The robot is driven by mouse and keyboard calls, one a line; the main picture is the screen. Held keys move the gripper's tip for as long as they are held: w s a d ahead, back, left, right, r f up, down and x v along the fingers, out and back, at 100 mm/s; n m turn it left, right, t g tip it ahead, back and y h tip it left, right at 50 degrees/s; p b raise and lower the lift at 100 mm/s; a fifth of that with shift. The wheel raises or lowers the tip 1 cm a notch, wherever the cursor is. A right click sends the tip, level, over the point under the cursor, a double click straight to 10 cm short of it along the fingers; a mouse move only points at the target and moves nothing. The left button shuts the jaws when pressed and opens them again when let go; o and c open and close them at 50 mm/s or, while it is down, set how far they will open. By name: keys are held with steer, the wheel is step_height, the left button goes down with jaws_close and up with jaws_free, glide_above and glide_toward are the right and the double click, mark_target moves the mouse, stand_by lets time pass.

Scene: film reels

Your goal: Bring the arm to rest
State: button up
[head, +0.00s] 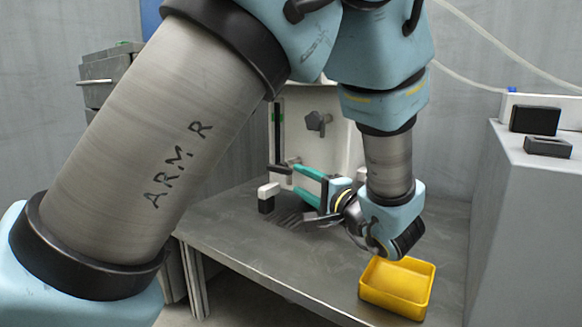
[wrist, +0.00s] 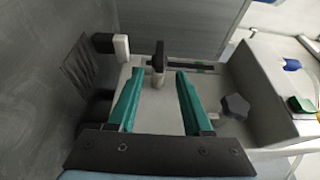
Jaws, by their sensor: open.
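My gripper (head: 297,181) reaches leftward over the metal table, in front of a pale upright machine (head: 340,140). Its two teal fingers are spread apart, and nothing shows held between them. The wrist view also shows my gripper (wrist: 159,72) open, with a dark post on the machine (wrist: 225,85) visible in the gap between the fingertips. I cannot tell whether the fingers touch that post. My arm is bent, with its forearm hanging down over the table.
A yellow tray (head: 372,298) stands on the table (head: 262,250) below my wrist. A grey block (head: 535,220) at the right carries two small black boxes. A dark knob (head: 318,122) sticks out from the machine. The table's front left is clear.

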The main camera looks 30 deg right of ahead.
steer(key=shift+s+d, duration=0.1)
steer(key=shift+s, duration=0.8)
steer(key=w+a+f+n+g+y+p, duration=0.1)
steer(key=w+a+n+g+y+p, duration=0.2)
steer(key=a, duration=0.6)
steer(key=w+a+n+g+y+p, duration=0.1)
steer(key=w+a+g+y+p, duration=0.3)
steer(key=a, duration=0.6)
steer(key=s+a+r+n+g+h+p, duration=0.1)
steer(key=s+a+n+g+h+p, duration=0.3)
steer(key=a, duration=0.3)
steer(key=s+a+r+n+g+h+p, duration=0.1)
steer(key=s+a+n+g+p, duration=0.2)
steer(key=a+g, duration=0.4)
steer(key=a+r+n+h+p, duration=0.2)
steer(key=r+p, duration=1.9)
steer(key=w+a+r+n+t+h+p, duration=0.1)
steer(key=r+n+h+p, duration=0.1)
steer(key=r+p, duration=1.9)
steer(key=shift+w+a+r+n+t+p, duration=0.3)
steer(key=shift+a+r+p, duration=0.1)
steer(key=shift+r, duration=0.1)
